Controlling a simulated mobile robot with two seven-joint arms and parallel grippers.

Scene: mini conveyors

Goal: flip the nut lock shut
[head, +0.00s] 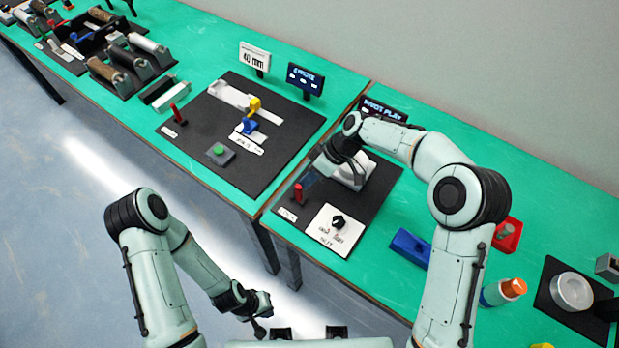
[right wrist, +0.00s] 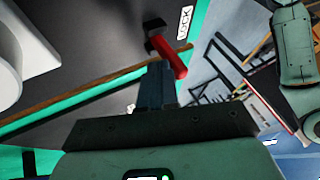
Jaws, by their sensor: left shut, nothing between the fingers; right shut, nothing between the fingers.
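A red lock lever (head: 299,194) stands up from the black base plate (head: 372,205) of the right station, beside a LOCK label (head: 287,214). In the right wrist view the red lever (right wrist: 168,55) shows just beyond my fingertips, with its LOCK label (right wrist: 185,22) behind it. My right gripper (head: 312,178) is shut and empty, close to the lever; I cannot tell whether it touches. It also shows in the right wrist view (right wrist: 155,75). The nut itself is not clearly visible. My left gripper (head: 262,318) is shut and empty, low in front of the table.
A white housing (head: 350,178) stands behind the lever, partly under my right arm. A white card with a black knob (head: 338,222) lies to the lever's right. A neighbouring station has another red lever (head: 180,117). A blue block (head: 411,248) lies right on the green table.

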